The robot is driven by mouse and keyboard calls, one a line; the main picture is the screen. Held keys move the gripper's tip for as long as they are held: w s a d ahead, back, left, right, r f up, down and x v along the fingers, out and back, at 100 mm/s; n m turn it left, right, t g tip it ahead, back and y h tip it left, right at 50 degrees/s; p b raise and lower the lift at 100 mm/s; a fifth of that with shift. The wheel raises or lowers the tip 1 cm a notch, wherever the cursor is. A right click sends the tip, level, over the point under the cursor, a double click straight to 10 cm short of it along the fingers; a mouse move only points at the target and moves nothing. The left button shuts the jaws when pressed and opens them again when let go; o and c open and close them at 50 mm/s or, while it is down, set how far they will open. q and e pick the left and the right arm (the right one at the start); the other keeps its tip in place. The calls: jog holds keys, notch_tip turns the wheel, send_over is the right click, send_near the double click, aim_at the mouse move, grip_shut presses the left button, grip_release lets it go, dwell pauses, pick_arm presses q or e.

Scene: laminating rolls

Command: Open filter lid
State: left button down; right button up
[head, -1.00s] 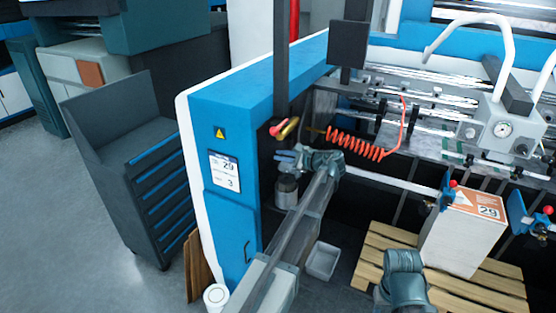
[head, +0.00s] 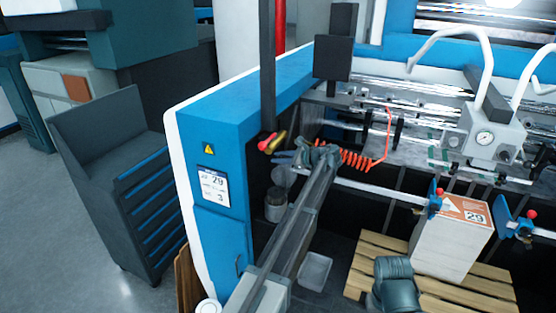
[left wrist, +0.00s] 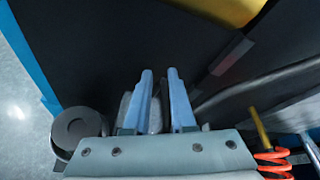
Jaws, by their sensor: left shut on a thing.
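The filter canister (head: 275,208) is a grey cylinder on the dark inner side of the blue machine. It also shows in the left wrist view (left wrist: 74,130), left of the fingers, with a dark round top. My left gripper (head: 284,160) is above and slightly right of it, apart from it. In the left wrist view its blue fingers (left wrist: 160,98) are shut on a grey piece (left wrist: 155,116), which looks like the filter lid (head: 284,177). The fingers partly hide the lid. My right gripper is not in view; only part of my right arm shows at the bottom.
A red and yellow handled part (head: 271,142) sits close above the left gripper. An orange coiled hose (head: 356,160) hangs to its right. A grey bin (head: 315,269) stands below, and a wooden pallet (head: 380,252) bears a paper stack (head: 450,243).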

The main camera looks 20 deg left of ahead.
pick_arm(q)
jog(key=shift+w+d+f, duration=0.1)
jog(key=shift+w+f, duration=0.1)
dwell(0.3)
jog(key=c, duration=1)
grip_release()
jog(key=shift+c, duration=0.2)
jog(key=shift+o, duration=0.4)
jog(key=shift+w, duration=0.15)
jog(key=shift+d, duration=0.1)
jog(key=p+v, duration=0.5)
jog(key=v, duration=0.8)
jog(key=shift+d+r, duration=0.2)
jog(key=shift+d, duration=0.1)
